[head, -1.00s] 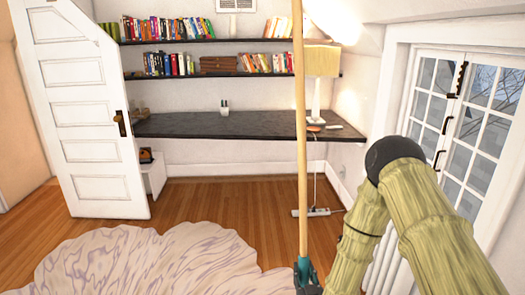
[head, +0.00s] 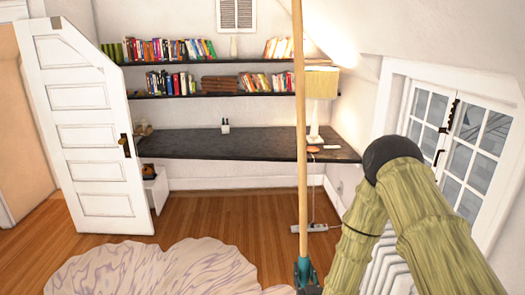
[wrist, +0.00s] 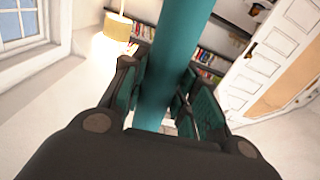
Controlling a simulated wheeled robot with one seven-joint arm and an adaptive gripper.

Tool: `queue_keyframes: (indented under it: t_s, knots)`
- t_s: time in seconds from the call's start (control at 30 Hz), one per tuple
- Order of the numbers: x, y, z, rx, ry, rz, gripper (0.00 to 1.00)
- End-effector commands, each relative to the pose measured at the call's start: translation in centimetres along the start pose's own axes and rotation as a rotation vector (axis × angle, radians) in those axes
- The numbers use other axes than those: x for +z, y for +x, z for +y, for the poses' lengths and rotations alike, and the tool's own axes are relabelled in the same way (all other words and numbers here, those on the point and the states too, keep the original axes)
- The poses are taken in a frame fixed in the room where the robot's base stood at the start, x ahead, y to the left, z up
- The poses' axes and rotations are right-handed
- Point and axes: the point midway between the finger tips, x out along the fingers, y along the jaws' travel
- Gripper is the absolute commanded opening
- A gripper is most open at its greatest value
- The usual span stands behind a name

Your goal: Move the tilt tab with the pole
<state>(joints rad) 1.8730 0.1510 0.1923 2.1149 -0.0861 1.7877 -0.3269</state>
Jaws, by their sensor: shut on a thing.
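A long pole (head: 301,130) stands nearly upright in the head view, with a pale wooden shaft running out of the top of the picture. Its far tip is out of view. My gripper (head: 307,272) is at the bottom of the head view, shut on the pole. In the wrist view the pole's teal part (wrist: 175,50) runs between the finger pads of my gripper (wrist: 165,98). A white louvred vent (head: 237,14) is high on the back wall. I cannot make out a tilt tab on it or elsewhere.
A dark desk (head: 215,144) with a lamp (head: 320,85) stands below bookshelves at the back. A white door (head: 92,125) stands at the left, a window (head: 462,140) at the right. A pale rug (head: 150,268) lies on the open wooden floor.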

Motion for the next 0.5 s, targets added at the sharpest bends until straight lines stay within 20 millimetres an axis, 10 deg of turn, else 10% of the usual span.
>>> queue_keyframes:
  t_s: [0.13, 0.5]
  knots:
    - [-3.4, 0.0, 0.3, 0.000, 0.000, 0.001, 0.00]
    - [-4.7, 0.0, 0.4, 0.000, 0.000, 0.002, 0.00]
